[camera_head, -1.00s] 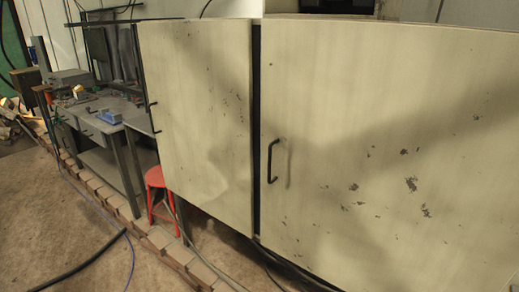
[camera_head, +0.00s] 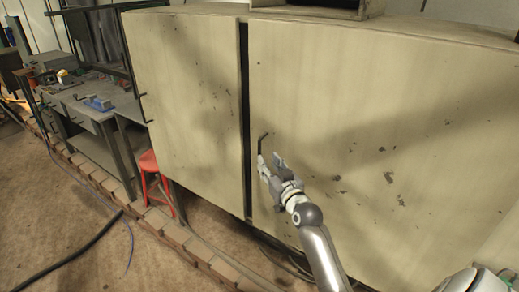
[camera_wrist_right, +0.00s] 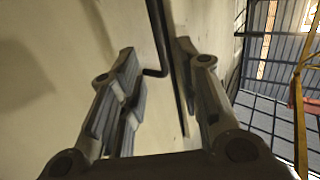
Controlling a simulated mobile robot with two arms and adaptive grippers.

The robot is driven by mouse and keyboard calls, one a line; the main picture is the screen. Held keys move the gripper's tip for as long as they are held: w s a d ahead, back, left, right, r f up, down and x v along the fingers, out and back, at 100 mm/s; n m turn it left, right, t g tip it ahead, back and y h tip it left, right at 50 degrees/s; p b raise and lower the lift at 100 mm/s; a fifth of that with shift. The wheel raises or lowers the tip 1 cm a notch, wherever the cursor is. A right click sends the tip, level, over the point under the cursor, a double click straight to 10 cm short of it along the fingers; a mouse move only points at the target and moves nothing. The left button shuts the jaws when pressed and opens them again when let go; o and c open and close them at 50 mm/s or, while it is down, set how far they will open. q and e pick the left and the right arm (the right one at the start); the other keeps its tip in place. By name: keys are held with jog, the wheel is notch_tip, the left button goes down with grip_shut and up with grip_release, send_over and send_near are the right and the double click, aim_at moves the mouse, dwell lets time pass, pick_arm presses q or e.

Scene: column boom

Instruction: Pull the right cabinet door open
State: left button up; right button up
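The right cabinet door (camera_head: 340,90) is a large pale, scuffed panel that looks shut. Its black bar handle (camera_head: 261,143) is near the door's left edge. My right gripper (camera_head: 270,163) is at the lower part of this handle. In the right wrist view, the fingers of my right gripper (camera_wrist_right: 160,78) are spread apart. The lower bend of the handle (camera_wrist_right: 160,55) shows between the fingertips, and neither finger is seen clamped on it. The fingers partly hide the handle's lower end in the head view. My left gripper is not in view.
The left cabinet door (camera_head: 185,80) stands beside a dark vertical gap. A red stool (camera_head: 152,173) and a grey workbench (camera_head: 95,120) are at left. A row of bricks (camera_head: 160,226) and cables run along the floor. Open floor lies at the front left.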

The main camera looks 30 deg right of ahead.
aim_at(260, 152)
jog(key=w, duration=0.2)
jog(key=w+d, duration=0.1)
jog(key=w, duration=0.2)
jog(key=w+p, duration=0.1)
jog(key=w, duration=0.2)
jog(key=shift+d, duration=0.25)
jog(key=shift+c, duration=0.5)
grip_shut()
